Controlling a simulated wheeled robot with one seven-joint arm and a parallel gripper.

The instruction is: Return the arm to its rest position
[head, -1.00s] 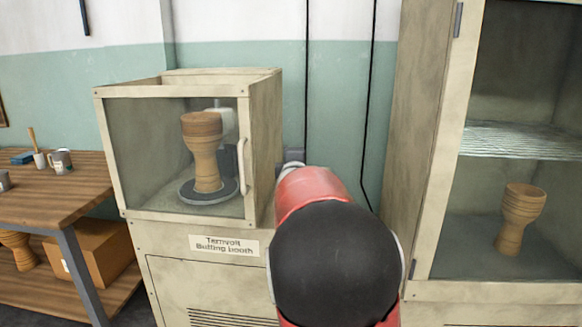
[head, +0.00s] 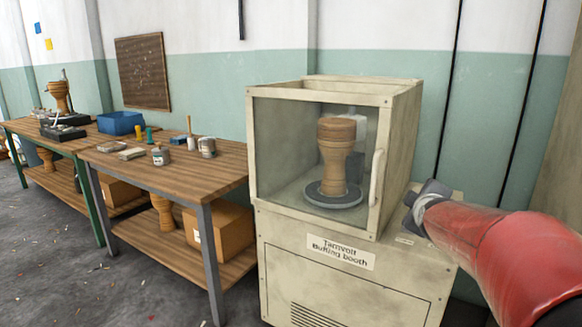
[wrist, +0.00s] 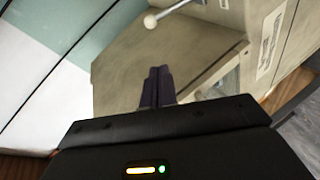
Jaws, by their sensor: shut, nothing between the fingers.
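My gripper shows in the wrist view (wrist: 157,88), with its dark fingers together and nothing between them. Beyond the fingers is a beige panel of the buffing booth. In the head view my red arm (head: 500,245) reaches in from the right. Its grey wrist end (head: 428,200) is beside the right side of the booth, and the fingers cannot be made out there. The buffing booth (head: 385,90) has its glass door closed, with a handle (head: 377,178) on the right. Inside, a wooden goblet drum (head: 336,150) stands upright on a round dark turntable (head: 333,197).
A farther bench holds a blue bin (head: 120,123). Open grey floor (head: 60,260) lies at the front left.

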